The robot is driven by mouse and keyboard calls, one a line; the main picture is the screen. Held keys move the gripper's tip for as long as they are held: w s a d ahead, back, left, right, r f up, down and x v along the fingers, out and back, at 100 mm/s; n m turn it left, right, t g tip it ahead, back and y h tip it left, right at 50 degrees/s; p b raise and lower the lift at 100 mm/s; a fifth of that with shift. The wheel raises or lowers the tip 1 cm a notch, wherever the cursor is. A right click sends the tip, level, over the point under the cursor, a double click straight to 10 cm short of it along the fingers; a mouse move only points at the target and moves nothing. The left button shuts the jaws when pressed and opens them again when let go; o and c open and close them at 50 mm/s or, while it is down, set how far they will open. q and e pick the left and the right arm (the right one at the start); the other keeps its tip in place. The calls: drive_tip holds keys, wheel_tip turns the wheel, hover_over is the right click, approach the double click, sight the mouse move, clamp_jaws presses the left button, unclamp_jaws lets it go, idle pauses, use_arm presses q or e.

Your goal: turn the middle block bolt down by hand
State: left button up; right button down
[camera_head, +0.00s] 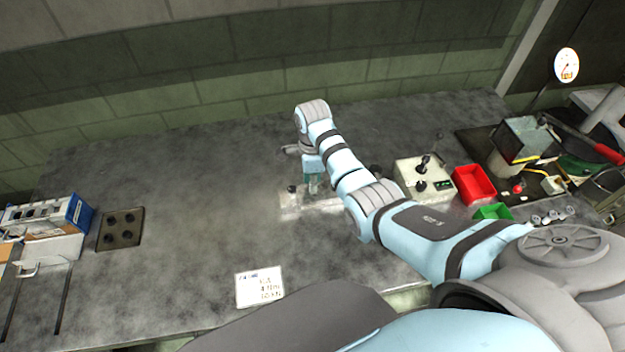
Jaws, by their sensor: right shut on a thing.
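A pale metal block (320,207) lies on the grey bench, partly covered by my right arm. A dark-topped bolt (291,189) stands at its left end. Another dark knob-like top (375,171) shows just behind my arm at the right. My right gripper (314,187) points down over the middle of the block and is shut on the middle block bolt, which its fingers and my wrist hide. How far the bolt is screwed in cannot be seen. My left gripper is not in view.
A control box with dark levers (423,174), a red bin (474,184) and a green bin (492,212) stand right of the block. A white card (259,287) lies at the front. A dark plate (121,229) lies at the left. The bench left of the block is clear.

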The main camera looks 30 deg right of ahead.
drive_tip(key=shift+w+r+m, duration=0.15)
drive_tip(key=shift+r+m, duration=0.05)
drive_tip(key=shift+m, duration=0.2)
drive_tip(key=c, duration=1.5)
unclamp_jaws()
drive_tip(key=shift+c, duration=0.2)
drive_tip(key=shift+o, duration=0.5)
drive_tip(key=shift+f, duration=0.1)
wheel_tip(320, 180, up, 8)
drive_tip(key=shift+f, duration=0.2)
drive_tip(key=shift+f, duration=0.1)
